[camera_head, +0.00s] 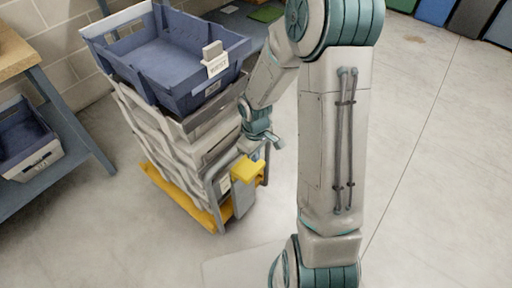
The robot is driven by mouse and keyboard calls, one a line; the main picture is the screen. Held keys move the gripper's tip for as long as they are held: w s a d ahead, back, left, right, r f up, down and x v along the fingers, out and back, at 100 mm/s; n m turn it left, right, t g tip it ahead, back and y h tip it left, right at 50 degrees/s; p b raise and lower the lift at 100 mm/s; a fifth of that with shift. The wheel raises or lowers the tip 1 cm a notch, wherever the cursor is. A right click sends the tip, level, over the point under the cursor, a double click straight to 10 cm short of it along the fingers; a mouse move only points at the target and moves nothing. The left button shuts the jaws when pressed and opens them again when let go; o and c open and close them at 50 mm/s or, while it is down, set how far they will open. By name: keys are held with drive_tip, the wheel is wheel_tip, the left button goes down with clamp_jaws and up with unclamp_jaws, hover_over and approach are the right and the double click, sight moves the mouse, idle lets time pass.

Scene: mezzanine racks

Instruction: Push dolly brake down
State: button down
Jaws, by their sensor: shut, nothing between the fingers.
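The dolly (182,194) has a yellow base and carries a tall stack of grey-white crates (170,135) with a blue crate on top. At its right end is a grey upright frame with a yellow pedal-like block (246,170), which looks like the brake. The block sticks out towards the camera and looks roughly level. My gripper (259,150) is shut and empty, pointing down just above and behind the yellow block. Its fingertips are small and partly hidden, so I cannot tell whether they touch the block.
The blue crate (180,62) on the stack bears a white label and rises close beside my wrist. A workbench with a blue frame (75,130) and a crate (28,150) stands at the left. Coloured bins (437,10) line the back right. The floor at the right is clear.

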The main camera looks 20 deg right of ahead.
sight(256, 170)
drive_tip(key=shift+f+b, duration=0.75)
drive_tip(key=shift+f, duration=2)
wheel_tip(256, 170, down, 5)
drive_tip(key=b, duration=0.3)
drive_tip(key=shift+b, duration=0.35)
drive_tip(key=shift+s, duration=0.1)
wheel_tip(256, 170, up, 14)
drive_tip(key=p, duration=0.7)
drive_tip(key=shift+r, duration=0.25)
